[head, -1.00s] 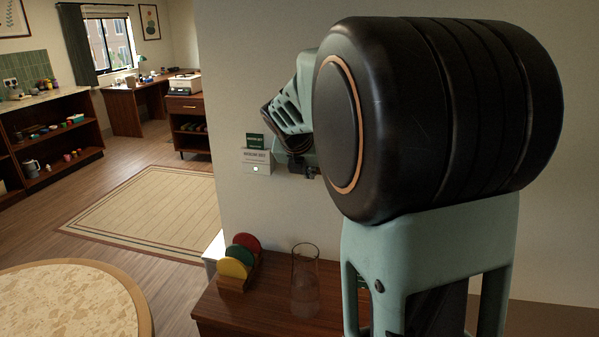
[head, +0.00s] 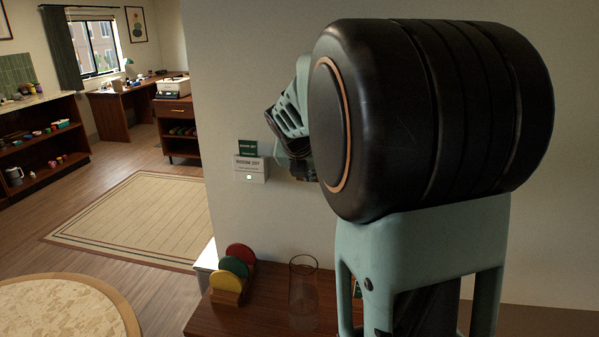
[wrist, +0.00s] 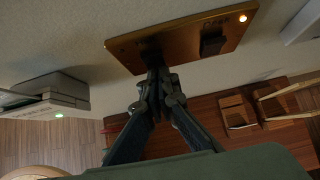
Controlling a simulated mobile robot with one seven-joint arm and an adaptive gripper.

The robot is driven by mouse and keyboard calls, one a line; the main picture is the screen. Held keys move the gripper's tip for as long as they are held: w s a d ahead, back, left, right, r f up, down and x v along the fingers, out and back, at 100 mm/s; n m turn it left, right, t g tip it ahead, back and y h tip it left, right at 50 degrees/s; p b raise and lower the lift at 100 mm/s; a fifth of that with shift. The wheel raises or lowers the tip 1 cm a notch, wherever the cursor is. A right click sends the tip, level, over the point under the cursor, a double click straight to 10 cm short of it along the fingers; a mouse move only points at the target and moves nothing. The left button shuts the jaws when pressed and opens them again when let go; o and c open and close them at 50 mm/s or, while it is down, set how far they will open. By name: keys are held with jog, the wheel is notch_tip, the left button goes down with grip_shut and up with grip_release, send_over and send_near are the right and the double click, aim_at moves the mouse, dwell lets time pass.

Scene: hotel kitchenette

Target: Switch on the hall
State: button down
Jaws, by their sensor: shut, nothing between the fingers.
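A brass-coloured switch plate (wrist: 180,36) is on the wall in the wrist view, with a dark left switch (wrist: 150,56), a dark right switch (wrist: 213,43) and a small lit lamp (wrist: 243,18) at its right end. In the head view my arm hides the plate and most of the gripper.
A room-number card box (head: 250,168) with a green light is on the wall left of my gripper; it also shows in the wrist view (wrist: 48,104). Below are a wooden cabinet top (head: 262,318), coloured discs in a holder (head: 233,272) and a clear glass (head: 303,290).

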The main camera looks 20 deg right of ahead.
jog(key=shift+w, duration=0.1)
jog(key=shift+r, duration=0.1)
jog(key=shift+d+r+p, duration=0.1)
jog(key=shift+r+p, duration=0.7)
jog(key=shift+r, duration=0.05)
jog(key=shift+a+f, duration=0.1)
jog(key=shift+a, duration=0.1)
